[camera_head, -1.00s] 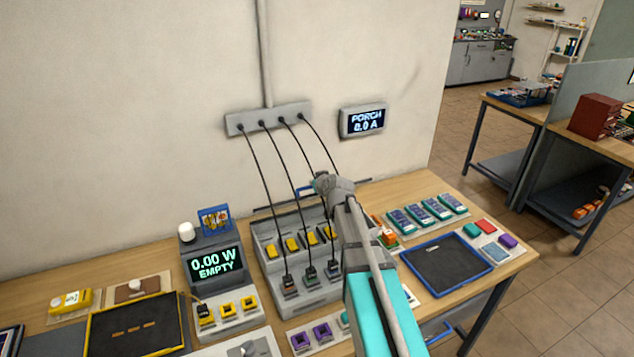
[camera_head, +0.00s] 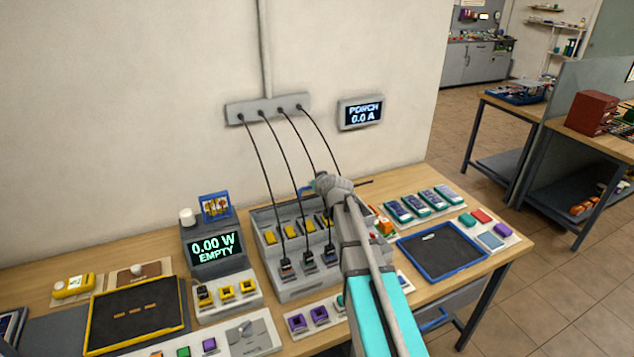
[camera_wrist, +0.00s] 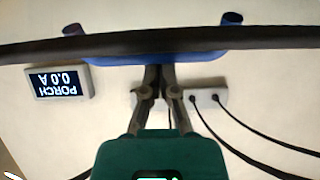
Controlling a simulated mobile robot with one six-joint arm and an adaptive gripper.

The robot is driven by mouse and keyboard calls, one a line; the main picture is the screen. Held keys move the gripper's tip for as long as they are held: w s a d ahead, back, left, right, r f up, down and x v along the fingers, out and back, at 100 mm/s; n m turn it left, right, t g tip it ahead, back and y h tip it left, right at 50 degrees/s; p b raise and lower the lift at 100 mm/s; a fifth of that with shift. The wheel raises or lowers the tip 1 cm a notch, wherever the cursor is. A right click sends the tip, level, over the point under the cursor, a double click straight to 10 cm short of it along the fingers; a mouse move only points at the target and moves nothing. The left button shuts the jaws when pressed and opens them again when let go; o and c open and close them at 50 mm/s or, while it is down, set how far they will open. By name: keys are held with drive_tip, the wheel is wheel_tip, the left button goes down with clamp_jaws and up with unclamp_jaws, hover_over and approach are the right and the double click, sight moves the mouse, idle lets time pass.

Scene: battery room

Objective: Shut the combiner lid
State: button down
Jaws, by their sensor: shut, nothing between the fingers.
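The combiner (camera_head: 303,293) is an open grey box on the bench, with yellow parts inside and black cables plugged in along its front. Its right side is hidden behind my arm. The lid appears as a dark edge (camera_head: 364,183) behind the box. In the wrist view a dark bar (camera_wrist: 270,40), apparently the lid's edge, crosses the top with a blue handle (camera_wrist: 110,59) along it. My gripper (camera_wrist: 158,72) is shut and empty, its fingertips at the blue handle; I cannot tell whether they touch. In the head view the fingers are hidden.
Several black cables hang from a grey wall strip (camera_head: 268,110) down into the box. A PORCH display (camera_head: 361,113) is on the wall. A power meter (camera_head: 215,252) stands left of the box. A blue-rimmed tray (camera_head: 399,246) lies to the right.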

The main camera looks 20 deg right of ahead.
drive_tip(key=shift+s+d+f+b, duration=0.2)
drive_tip(key=shift+s+f+b, duration=1)
drive_tip(key=shift+f+b, duration=0.65)
drive_tip(key=shift+s+d+f+b, duration=0.25)
drive_tip(key=shift+s+f+b, duration=0.95)
drive_tip(key=shift+f+b, duration=0.6)
drive_tip(key=shift+s+d+f+b, duration=0.2)
drive_tip(key=shift+s+f+b, duration=1)
drive_tip(key=shift+f+b, duration=0.65)
drive_tip(key=shift+s+f, duration=0.1)
drive_tip(key=shift+s, duration=0.05)
wheel_tip(320, 180, up, 6)
drive_tip(key=p, duration=0.5)
drive_tip(key=shift+s+d+f+b, duration=0.25)
drive_tip(key=shift+s+f+b, duration=0.75)
drive_tip(key=shift+s, duration=0.3)
drive_tip(key=shift+s+d+f+b, duration=0.3)
drive_tip(key=shift+s+f+b, duration=0.65)
drive_tip(key=shift+s, duration=0.4)
drive_tip(key=shift+s+d+f+b, duration=0.25)
drive_tip(key=shift+s+f+b, duration=0.7)
drive_tip(key=shift+s, duration=0.35)
